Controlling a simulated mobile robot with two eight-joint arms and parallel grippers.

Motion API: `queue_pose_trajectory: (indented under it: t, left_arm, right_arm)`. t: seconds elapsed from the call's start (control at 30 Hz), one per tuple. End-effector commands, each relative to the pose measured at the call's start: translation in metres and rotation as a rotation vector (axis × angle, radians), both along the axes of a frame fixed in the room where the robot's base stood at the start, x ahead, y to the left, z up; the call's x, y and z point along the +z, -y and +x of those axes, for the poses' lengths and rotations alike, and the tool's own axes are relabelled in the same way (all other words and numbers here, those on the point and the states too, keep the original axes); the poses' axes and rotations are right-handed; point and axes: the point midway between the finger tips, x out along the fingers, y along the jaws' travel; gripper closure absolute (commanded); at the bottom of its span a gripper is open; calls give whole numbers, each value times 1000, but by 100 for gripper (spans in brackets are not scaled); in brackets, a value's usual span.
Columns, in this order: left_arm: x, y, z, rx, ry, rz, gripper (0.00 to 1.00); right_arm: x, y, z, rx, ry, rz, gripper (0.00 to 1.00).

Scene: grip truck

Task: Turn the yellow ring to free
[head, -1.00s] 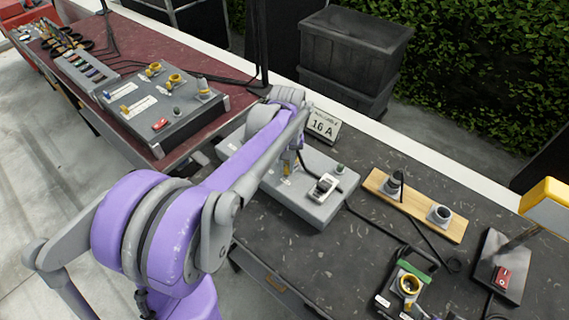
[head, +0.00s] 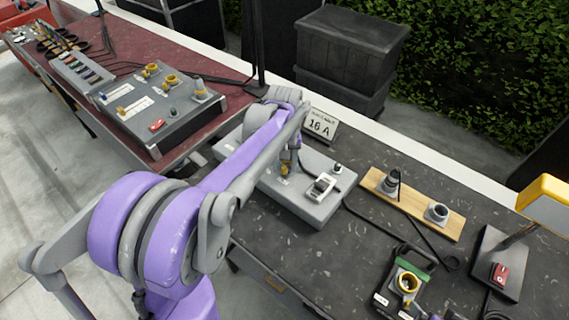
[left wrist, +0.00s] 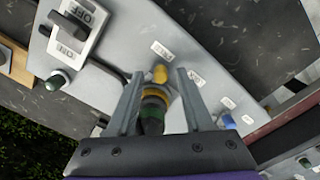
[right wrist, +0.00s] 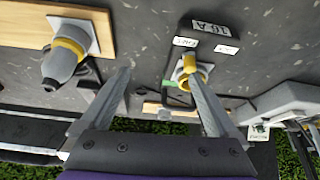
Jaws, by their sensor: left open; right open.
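The grey box (head: 312,208) stands on the dark table in front of my left arm. In the left wrist view, a dark and green plug (left wrist: 152,118) sits on this box with a yellow ring (left wrist: 155,92) around it. A yellow tab (left wrist: 160,73) sticks out from the ring, between two white labels that I cannot read clearly. My left gripper (left wrist: 158,88) is open, with one finger on each side of the ring and plug. Whether the fingers touch them is unclear. My right gripper (right wrist: 160,82) is open and empty above the table.
The box also carries a rocker switch (head: 322,186). A wooden board (head: 414,204) with two connectors lies to its right. A black unit with a yellow-ringed socket (head: 408,284) is nearer. A second panel (head: 160,108) stands on the red table.

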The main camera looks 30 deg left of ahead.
Motion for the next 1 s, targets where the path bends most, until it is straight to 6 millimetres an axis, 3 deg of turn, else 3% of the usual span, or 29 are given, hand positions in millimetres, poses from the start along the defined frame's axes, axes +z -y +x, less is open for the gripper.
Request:
queue_pose_trajectory:
  t: [0.17, 0.6, 1.0]
  left_arm:
    - [15, 0, 0, 0, 1, 1, 49]
    - [96, 0, 0, 1, 0, 0, 49]
    - [108, 0, 0, 0, 0, 0, 49]
  right_arm:
    - [2, 0, 1, 0, 1, 0, 5]
    - [8, 0, 3, 0, 6, 0, 5]
    - [8, 0, 3, 0, 6, 0, 5]
